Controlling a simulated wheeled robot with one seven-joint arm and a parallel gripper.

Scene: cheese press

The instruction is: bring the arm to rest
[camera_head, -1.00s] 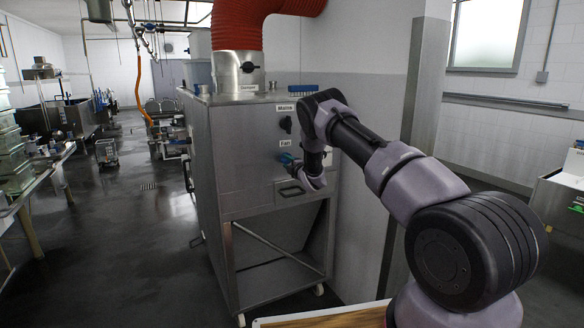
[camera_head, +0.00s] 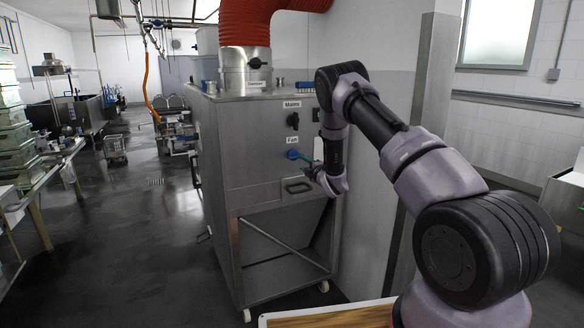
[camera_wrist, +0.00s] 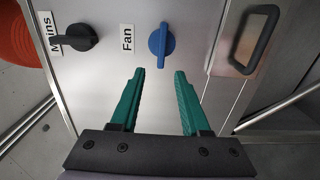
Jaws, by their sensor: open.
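My gripper (camera_wrist: 157,88) is open and empty in the wrist view, its two green fingers spread apart. The fingers point toward a blue knob (camera_wrist: 161,45) labelled Fan, which lies just beyond the fingertips, and no contact shows. In the head view my gripper (camera_head: 307,168) is small and partly hidden by my own wrist, in front of the steel cabinet (camera_head: 258,190). The blue Fan knob (camera_head: 293,154) is just left of it there. My arm reaches in from the lower right with its elbow bent.
A black Mains knob (camera_head: 293,120) sits above the Fan knob. A black drawer-like handle (camera_head: 297,187) is below it. A red duct (camera_head: 245,22) rises from the cabinet top. A wooden board edge (camera_head: 330,315) is at the bottom. Open floor (camera_head: 130,230) lies to the left.

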